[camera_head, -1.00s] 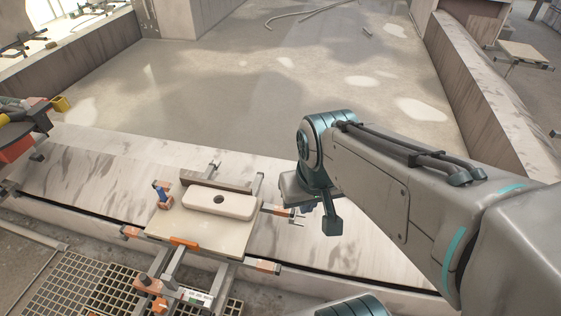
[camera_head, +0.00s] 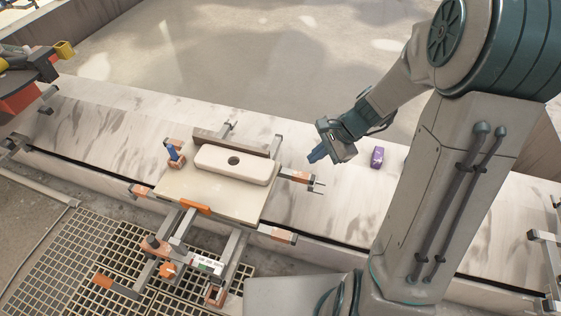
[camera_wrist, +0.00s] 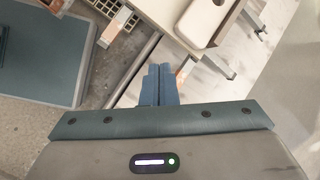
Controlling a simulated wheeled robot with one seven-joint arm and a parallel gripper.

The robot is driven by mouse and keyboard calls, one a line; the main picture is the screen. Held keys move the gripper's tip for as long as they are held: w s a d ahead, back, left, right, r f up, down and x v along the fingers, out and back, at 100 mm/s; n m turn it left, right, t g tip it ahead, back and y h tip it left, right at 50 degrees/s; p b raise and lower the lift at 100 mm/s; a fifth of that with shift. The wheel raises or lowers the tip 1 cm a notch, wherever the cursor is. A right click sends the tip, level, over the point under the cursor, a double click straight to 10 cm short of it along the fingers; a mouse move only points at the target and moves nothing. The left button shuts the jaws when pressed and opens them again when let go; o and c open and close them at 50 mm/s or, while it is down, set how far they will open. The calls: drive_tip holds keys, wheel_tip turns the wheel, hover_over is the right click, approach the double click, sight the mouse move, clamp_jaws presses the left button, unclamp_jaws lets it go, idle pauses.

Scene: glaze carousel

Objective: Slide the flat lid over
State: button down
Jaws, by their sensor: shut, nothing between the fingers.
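The flat lid (camera_head: 233,165) is a pale, long block with rounded ends and a dark round hole in its middle. It lies on a cream board (camera_head: 207,196), near the board's back edge. In the wrist view part of the lid (camera_wrist: 199,35) shows at the top, with its hole. My gripper (camera_head: 317,155) is to the right of the lid, apart from it, above the marble-patterned ledge. Its blue fingers (camera_wrist: 160,80) are together and empty in the wrist view.
A blue clamp piece (camera_head: 174,152) stands at the board's left, and an orange clamp (camera_head: 195,206) is at its front edge. A metal bracket with prongs (camera_head: 302,180) juts right towards my gripper. A purple object (camera_head: 377,157) sits on the ledge (camera_head: 480,205). A floor grating (camera_head: 75,250) lies in front.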

drive_tip(key=w+d+f+m+t+y+b, duration=0.1)
drive_tip(key=w+f+m, duration=0.25)
drive_tip(key=f, duration=0.35)
drive_tip(key=w+d+f+m+t+y+b, duration=0.1)
drive_tip(key=w+f+m+b, duration=0.15)
drive_tip(key=f+m, duration=0.3)
drive_tip(key=x, duration=0.4)
drive_tip(key=a+r+x, duration=0.1)
drive_tip(key=x, duration=0.3)
drive_tip(key=b+x, duration=0.1)
drive_tip(key=x, duration=0.4)
drive_tip(key=shift+w+a+r, duration=0.15)
drive_tip(key=shift+w+a, duration=0.05)
drive_tip(key=shift+w, duration=0.1)
drive_tip(key=shift+w+a, duration=0.15)
drive_tip(key=shift+a, duration=0.25)
drive_tip(key=shift+w, duration=0.15)
